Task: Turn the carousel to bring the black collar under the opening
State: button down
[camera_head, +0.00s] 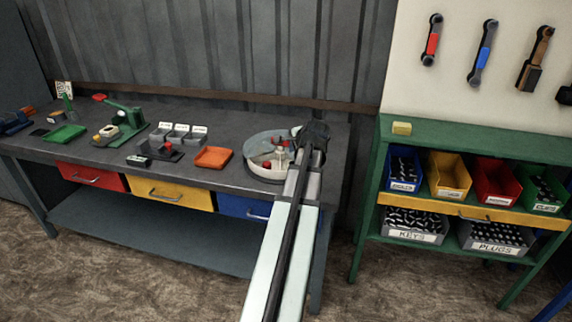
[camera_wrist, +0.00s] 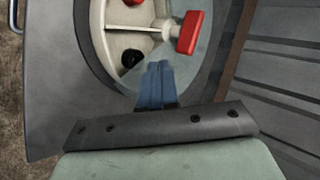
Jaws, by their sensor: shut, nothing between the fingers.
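The carousel (camera_head: 250,172) is a round tray with a pale, divided inside, at the right end of the workbench. It fills the top of the wrist view (camera_wrist: 115,42), with pale dividers and a central post bearing a red handle (camera_wrist: 187,35). A small black round part (camera_wrist: 131,59), which looks like the black collar, lies in a compartment left of my fingers. A grey-blue see-through area covers part of the tray; I cannot tell the opening's exact edges. My gripper (camera_wrist: 158,68) is shut and empty, its fingertips over the near rim side, below the handle.
A red part (camera_wrist: 133,2) lies in another compartment. An orange tray (camera_head: 213,158) and grey bins (camera_head: 180,134) stand left of the carousel. A corrugated wall (camera_head: 240,50) rises behind the bench. A green shelf (camera_head: 470,140) with bins stands to the right.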

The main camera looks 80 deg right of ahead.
jog(key=s, duration=0.1)
jog(key=s+d+r, duration=0.1)
jog(key=s, duration=0.1)
jog(key=s+d, duration=0.1)
jog(key=shift+s+d+r, duration=0.15)
jog(key=shift+s+d, duration=0.05)
jog(key=shift+s, duration=0.1)
jog(key=n, duration=0.1)
jog(key=n+t+y, duration=0.1)
jog(key=n+y, duration=0.4)
jog(key=n, duration=0.9)
send_near(288, 164)
jog(key=shift+w+a+f, duration=1.8)
jog(key=shift+w+a, duration=0.15)
jog(key=shift+a, duration=0.1)
jog(key=shift+w+a, duration=0.15)
